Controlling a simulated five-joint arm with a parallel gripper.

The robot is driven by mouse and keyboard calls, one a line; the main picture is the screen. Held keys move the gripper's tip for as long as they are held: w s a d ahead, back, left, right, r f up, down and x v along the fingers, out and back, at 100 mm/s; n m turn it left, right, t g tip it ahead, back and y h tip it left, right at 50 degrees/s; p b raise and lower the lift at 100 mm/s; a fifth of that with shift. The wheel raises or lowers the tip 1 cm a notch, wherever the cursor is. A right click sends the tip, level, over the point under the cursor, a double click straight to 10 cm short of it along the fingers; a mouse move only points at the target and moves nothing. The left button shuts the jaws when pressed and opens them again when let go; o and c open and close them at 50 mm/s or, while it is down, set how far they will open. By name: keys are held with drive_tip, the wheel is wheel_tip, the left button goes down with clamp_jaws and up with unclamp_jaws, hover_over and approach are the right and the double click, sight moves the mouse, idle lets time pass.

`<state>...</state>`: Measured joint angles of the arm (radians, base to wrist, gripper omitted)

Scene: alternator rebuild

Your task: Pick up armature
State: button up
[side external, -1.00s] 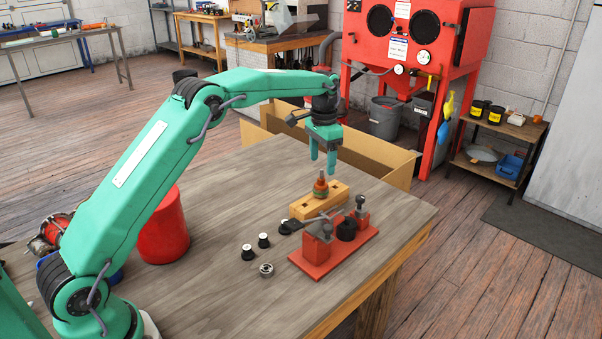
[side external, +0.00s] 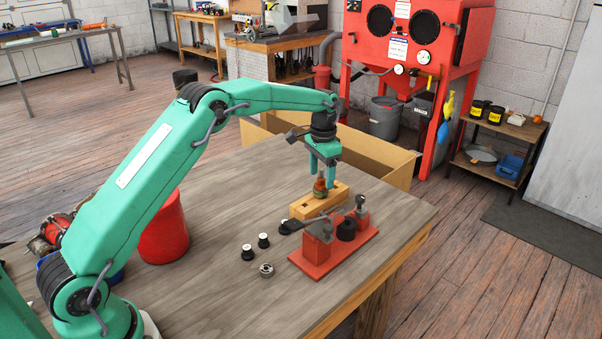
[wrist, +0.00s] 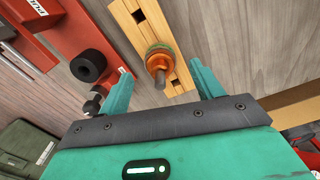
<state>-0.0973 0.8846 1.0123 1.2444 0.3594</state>
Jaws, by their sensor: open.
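The armature (side external: 320,186), a small copper-brown part with a shaft, stands upright in a light wooden block (side external: 303,210) on the bench. In the wrist view the armature (wrist: 159,62) points toward the camera from the block (wrist: 130,22), between the fingers and slightly beyond their tips. My gripper (side external: 321,177) is open and points down just above the armature, with its fingertips near the shaft's upper end. In the wrist view my gripper (wrist: 160,80) has one finger on each side of the shaft, with gaps and nothing held.
A red fixture (side external: 325,262) with a black ring (side external: 346,229) and a grey lever stands close in front of the block. Several small black parts (side external: 264,241) and a metal ring (side external: 267,270) lie to the left. A red bucket (side external: 165,232) stands farther left. A cardboard box (side external: 385,160) is behind the bench.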

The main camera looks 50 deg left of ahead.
sight(321, 190)
drive_tip(key=shift+f, duration=1.7)
drive_tip(key=shift+r, duration=0.1)
clamp_jaws()
drive_tip(key=shift+r, duration=0.1)
